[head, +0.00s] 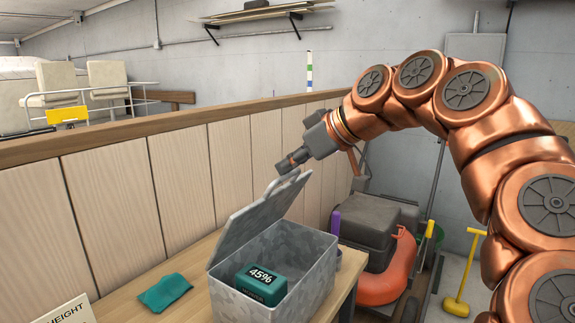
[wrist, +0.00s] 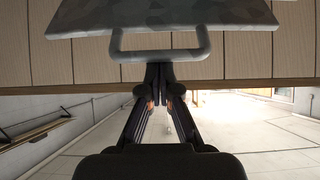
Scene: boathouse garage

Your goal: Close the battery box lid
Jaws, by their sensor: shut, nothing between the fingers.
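The battery box (head: 290,250) is a grey mottled box on the wooden bench. Its lid (head: 262,212) stands raised and tilted up along the box's left side. A teal battery (head: 262,285) marked 45% sits inside the box. My gripper (head: 285,165) is shut and empty, close to the lid's top edge. In the wrist view the lid (wrist: 165,14) fills the top, with its handle loop (wrist: 160,54) hanging from its edge. My shut fingertips (wrist: 159,72) are right at the handle's bar; I cannot tell whether they touch it.
A teal cloth (head: 165,292) lies on the bench (head: 180,255) left of the box, near a sign (head: 68,312). A wood-panelled partition (head: 180,160) runs behind. A dark machine (head: 372,220) and orange hose (head: 390,275) stand on the right.

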